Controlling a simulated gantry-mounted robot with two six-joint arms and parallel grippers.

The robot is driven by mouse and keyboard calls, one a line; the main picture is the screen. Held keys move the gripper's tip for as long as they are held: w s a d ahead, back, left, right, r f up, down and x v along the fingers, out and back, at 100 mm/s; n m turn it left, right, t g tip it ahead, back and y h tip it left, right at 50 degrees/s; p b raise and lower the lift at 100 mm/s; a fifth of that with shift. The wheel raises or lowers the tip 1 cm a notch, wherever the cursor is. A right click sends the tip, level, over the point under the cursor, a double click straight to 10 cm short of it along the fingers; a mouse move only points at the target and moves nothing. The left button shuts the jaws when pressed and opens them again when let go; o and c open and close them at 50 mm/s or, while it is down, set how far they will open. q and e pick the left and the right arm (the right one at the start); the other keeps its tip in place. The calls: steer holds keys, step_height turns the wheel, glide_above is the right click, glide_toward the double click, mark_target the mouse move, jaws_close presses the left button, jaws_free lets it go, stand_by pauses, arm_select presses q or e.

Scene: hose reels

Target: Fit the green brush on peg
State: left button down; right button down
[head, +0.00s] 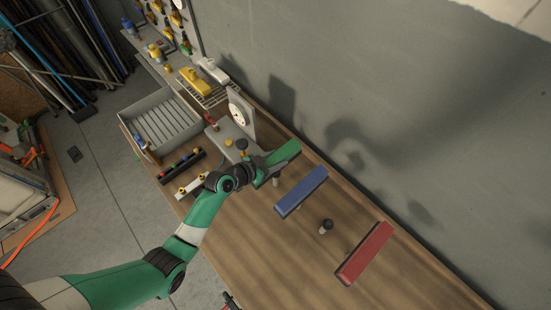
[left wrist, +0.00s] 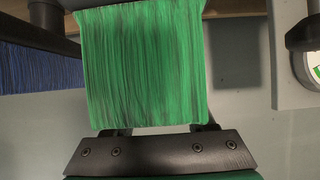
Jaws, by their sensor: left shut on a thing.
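The green brush (head: 285,153) is held by my left gripper (head: 262,171) above the wooden bench in the head view. In the left wrist view its green bristles (left wrist: 145,65) fill the upper middle and hide the fingertips. A blue brush (head: 301,192) sits to its right, and a red brush (head: 365,252) sits farther right, nearer the front. A short post (head: 276,182) shows just below the green brush. A dark-topped post (head: 326,225) stands between the blue and red brushes. I cannot tell whether the green brush touches a peg.
A grey tray (head: 124,122), a wire rack with yellow and white tools (head: 194,82) and a white dial (head: 238,113) stand at the bench's left part. A grey wall (head: 400,110) runs along the back. The bench (head: 265,265) front middle is clear.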

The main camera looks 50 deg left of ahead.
arm_select(q)
steer(key=shift+f+b, duration=0.6)
steer(key=shift+f, duration=0.05)
steer(key=shift+c, duration=0.8)
jaws_free()
steer(key=shift+s, duration=0.1)
steer(key=shift+s+r, duration=0.25)
steer(key=shift+s, duration=0.05)
steer(key=p+v, duration=0.1)
steer(key=v, duration=0.9)
steer(key=shift+s+r+p, duration=0.15)
steer(key=shift+s+p, duration=0.2)
steer(key=shift+p, duration=0.05)
